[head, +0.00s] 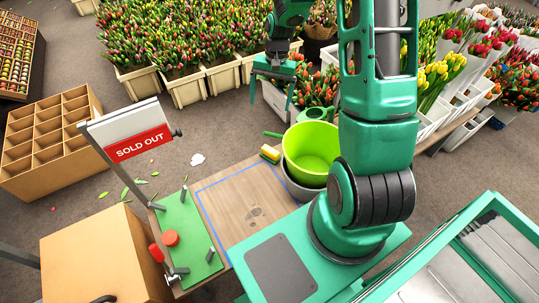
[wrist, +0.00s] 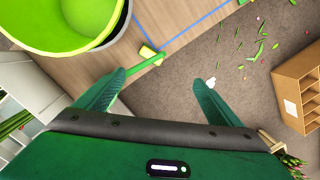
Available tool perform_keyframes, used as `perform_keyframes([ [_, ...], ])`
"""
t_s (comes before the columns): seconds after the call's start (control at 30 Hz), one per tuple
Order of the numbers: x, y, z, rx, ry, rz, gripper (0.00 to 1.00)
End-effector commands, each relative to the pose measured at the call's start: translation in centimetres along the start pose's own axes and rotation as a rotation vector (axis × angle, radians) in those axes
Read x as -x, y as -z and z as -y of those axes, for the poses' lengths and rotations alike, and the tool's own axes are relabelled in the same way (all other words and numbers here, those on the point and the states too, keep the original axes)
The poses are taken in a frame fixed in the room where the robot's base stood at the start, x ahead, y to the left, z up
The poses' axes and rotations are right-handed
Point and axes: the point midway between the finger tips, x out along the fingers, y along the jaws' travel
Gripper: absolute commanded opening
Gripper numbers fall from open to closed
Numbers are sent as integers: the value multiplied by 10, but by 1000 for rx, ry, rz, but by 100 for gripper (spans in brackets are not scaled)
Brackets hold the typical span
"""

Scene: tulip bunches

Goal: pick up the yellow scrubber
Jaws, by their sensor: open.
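The yellow scrubber (head: 270,153) is a small block lying at the table edge, just left of the lime-green bowl (head: 310,150). In the wrist view the scrubber (wrist: 149,52) shows beyond my fingers, partly covered by a thin green bar. My gripper (head: 271,93) is open and empty, beyond the table's far edge and apart from the scrubber. In the wrist view its two fingers (wrist: 158,78) are spread wide, with the scrubber ahead of the gap, nearer the left finger.
The bowl sits in a grey bucket (head: 297,187) close to the scrubber. A blue outline marks the wooden tabletop (head: 235,195). A SOLD OUT sign (head: 138,143) stands left. Tulip crates (head: 187,90) stand behind, with open floor between.

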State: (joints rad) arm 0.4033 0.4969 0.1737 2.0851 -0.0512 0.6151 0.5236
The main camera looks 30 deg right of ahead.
Motion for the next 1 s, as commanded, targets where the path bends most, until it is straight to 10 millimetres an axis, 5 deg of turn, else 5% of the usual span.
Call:
perform_keyframes([
  [0.4,-132,43,-27,-343,26,206,88],
  [1.0,-202,39,-32,-441,34,263,88],
])
